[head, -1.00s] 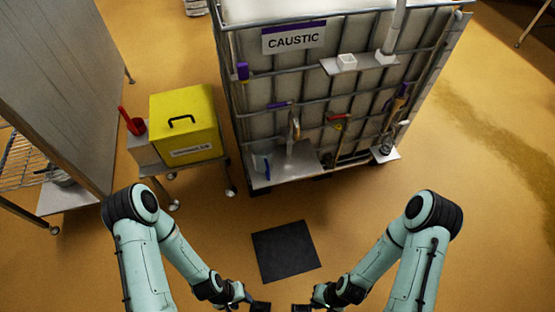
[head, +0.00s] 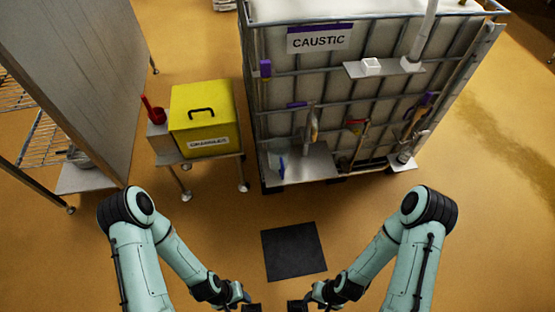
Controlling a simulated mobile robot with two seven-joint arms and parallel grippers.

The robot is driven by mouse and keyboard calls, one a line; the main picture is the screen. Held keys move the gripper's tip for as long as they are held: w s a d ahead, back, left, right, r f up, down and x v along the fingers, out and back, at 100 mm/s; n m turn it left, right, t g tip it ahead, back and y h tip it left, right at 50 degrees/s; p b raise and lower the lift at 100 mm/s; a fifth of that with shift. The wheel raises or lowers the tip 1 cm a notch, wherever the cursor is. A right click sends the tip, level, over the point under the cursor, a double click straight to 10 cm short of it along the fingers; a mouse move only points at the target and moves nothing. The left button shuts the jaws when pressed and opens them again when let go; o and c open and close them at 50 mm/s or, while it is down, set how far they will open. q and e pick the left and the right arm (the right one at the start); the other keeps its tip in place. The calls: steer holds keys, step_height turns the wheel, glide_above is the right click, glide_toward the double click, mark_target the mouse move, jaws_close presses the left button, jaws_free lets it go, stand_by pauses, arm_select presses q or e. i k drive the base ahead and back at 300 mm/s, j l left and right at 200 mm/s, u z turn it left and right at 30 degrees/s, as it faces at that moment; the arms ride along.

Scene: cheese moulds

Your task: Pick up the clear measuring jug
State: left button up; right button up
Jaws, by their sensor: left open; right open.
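I cannot pick out a clear measuring jug for certain. A small pale, square-looking cup (head: 371,66) stands on the upper shelf of the caustic tank (head: 283,95); it is too small to tell if it is clear. A small round item (head: 404,157) sits on the low ledge at the tank's right corner, also too small to identify. My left gripper (head: 252,307) and my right gripper (head: 297,306) are side by side at the bottom edge, partly cut off. Both are open, far from the tank, with nothing seen in them.
A yellow box (head: 202,105) with a black handle stands on a wheeled trolley left of the tank, beside a red-handled item (head: 152,109). A grey panel (head: 75,75) and wire rack (head: 45,140) are at left. A dark mat (head: 294,251) lies on open floor before me.

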mark_target(279, 148)
steer(key=l+u, duration=0.15)
steer(key=u, duration=1.15)
steer(key=l+u, duration=0.5)
steer(key=k+l+u, duration=0.15)
steer(key=l+u, duration=0.35)
